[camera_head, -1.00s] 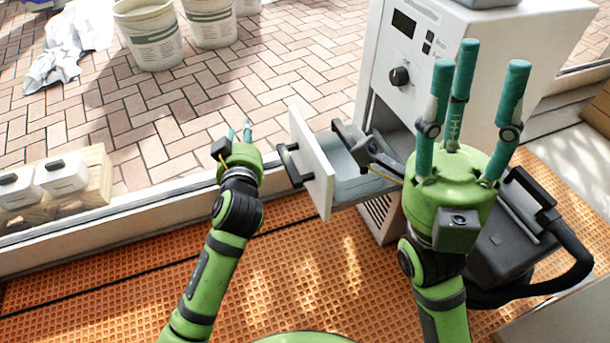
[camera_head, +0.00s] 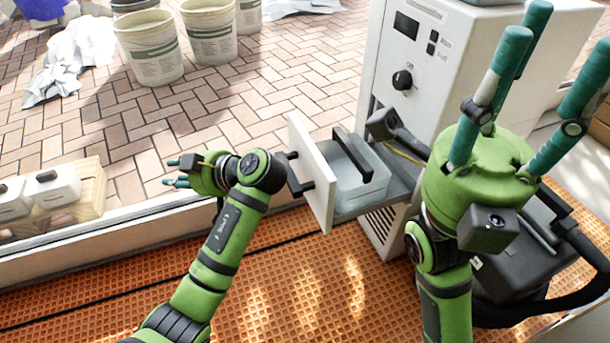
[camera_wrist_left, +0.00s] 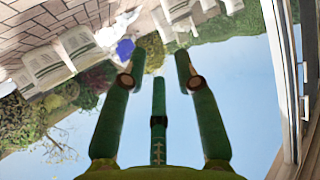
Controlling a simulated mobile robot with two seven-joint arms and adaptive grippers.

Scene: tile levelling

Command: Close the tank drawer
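The tank drawer (camera_head: 312,172) is pulled out of the white machine (camera_head: 455,60). Its white front panel faces left and carries a black handle (camera_head: 297,175). A pale tank (camera_head: 362,180) with a black carrying handle sits in the drawer. My left gripper (camera_head: 175,172) is left of the drawer, over the sill, fingers pointing left, away from the panel. My left wrist is close to the drawer handle; I cannot tell if they touch. In the left wrist view the left fingers (camera_wrist_left: 160,75) are spread and empty. My right gripper (camera_head: 548,45) is open and empty, pointing up before the machine.
A black nozzle (camera_head: 385,125) hangs by the machine above the drawer's inner end. A dark case (camera_head: 510,255) and hose lie at right. White containers (camera_head: 52,187) in a wooden crate stand at left. Buckets (camera_head: 150,45) stand on the paving. The orange grating is mostly clear.

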